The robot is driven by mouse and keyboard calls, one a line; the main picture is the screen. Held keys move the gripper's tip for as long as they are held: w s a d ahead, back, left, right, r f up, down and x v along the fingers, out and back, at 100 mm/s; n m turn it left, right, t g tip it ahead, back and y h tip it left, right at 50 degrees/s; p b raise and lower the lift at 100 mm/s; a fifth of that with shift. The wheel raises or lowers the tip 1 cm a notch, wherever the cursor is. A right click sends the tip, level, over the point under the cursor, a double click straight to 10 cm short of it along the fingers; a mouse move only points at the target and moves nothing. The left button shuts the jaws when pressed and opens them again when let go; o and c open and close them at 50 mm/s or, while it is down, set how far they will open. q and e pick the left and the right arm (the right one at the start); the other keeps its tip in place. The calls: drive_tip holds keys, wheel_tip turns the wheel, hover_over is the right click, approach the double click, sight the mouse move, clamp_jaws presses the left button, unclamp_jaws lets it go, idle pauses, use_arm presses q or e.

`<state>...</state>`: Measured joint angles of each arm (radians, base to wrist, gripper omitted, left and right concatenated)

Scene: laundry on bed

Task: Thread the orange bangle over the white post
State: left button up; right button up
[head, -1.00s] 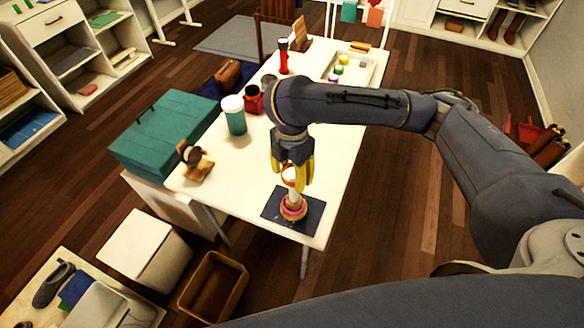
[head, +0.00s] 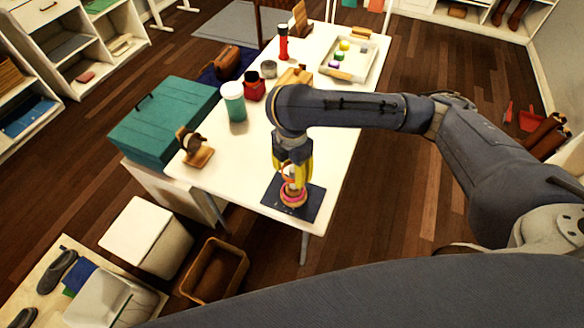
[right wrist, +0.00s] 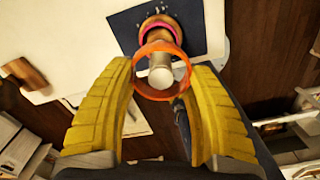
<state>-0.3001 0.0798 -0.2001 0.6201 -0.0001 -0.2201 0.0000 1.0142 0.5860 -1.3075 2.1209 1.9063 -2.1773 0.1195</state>
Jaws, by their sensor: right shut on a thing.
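My right gripper (head: 291,180) has yellow fingers and is shut on the orange bangle (right wrist: 137,88), which shows between the fingertips in the right wrist view (right wrist: 162,78). The white post (right wrist: 160,76) is seen end-on through the ring. I cannot tell whether its tip is inside the bangle or just below it. Around the post's base lie a pink ring (right wrist: 158,24) and tan and brown rings. In the head view the post stands on a dark mat (head: 314,205) at the table's near corner, partly hidden by the fingers. My left gripper is not in view.
The white table (head: 240,185) holds a wooden stand with a dark round item (head: 194,148), a teal cup (head: 234,104), a red jar (head: 253,88) and a tray (head: 368,60) of small coloured items. A teal chest (head: 160,120) stands at left. A brown bin (head: 215,270) is on the floor.

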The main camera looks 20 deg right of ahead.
idle(0.3)
drive_tip(key=o, duration=1)
drive_tip(key=shift+r, duration=0.1)
drive_tip(key=shift+r, duration=5.85)
